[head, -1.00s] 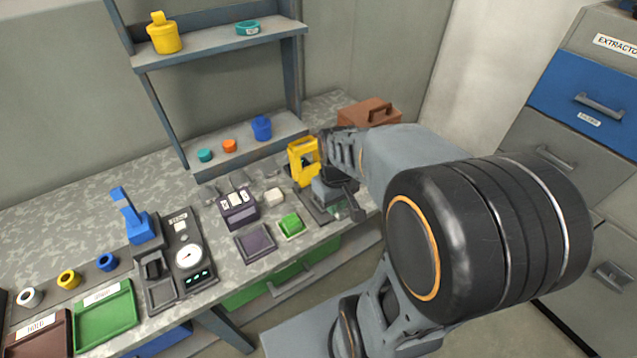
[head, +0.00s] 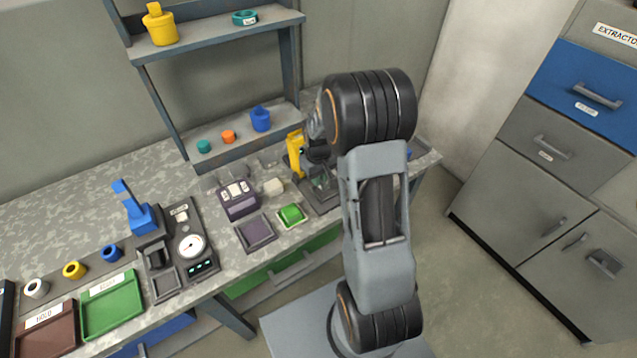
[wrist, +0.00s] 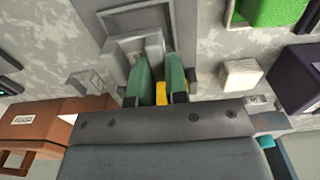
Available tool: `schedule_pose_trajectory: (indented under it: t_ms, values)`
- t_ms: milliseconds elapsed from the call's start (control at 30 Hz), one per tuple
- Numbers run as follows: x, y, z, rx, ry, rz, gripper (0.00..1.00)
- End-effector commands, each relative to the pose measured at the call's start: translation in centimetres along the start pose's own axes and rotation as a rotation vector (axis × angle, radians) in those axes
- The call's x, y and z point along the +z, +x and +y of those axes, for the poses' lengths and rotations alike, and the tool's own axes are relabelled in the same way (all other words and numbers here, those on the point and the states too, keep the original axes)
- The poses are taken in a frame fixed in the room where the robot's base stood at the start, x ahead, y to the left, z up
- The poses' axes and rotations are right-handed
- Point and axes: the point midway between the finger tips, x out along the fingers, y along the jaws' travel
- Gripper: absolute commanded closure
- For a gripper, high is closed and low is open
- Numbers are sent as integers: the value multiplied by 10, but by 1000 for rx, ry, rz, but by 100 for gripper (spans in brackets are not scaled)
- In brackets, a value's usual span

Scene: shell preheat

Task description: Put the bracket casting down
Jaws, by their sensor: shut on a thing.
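The bracket casting (wrist: 154,42) looks light grey and stepped in the wrist view. My gripper (wrist: 160,66) has its two green fingers closed on it, and they hide part of it. The casting is over or on a dark grey station plate (wrist: 112,22); I cannot tell whether it rests there. In the head view my gripper (head: 320,172) is low over the same station plate (head: 321,206) at the right of the bench, and my arm hides most of the casting.
A yellow upright part (head: 294,152) stands close behind my gripper. A white block (head: 273,187), a purple device (head: 238,200) and a green block (head: 291,215) lie to the left. A brown box (wrist: 50,122) is near in the wrist view. A shelf (head: 240,135) stands behind.

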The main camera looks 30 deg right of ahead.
Motion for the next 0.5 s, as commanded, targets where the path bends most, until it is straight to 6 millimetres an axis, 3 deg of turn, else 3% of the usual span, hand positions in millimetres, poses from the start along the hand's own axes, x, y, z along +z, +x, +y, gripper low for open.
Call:
schedule_pose_trajectory:
  t_ms: [200, 500]
  values:
    - [-1, 27, 0, -1, -1, -3, 100]
    - [-1, 32, 0, 0, -1, -1, 100]
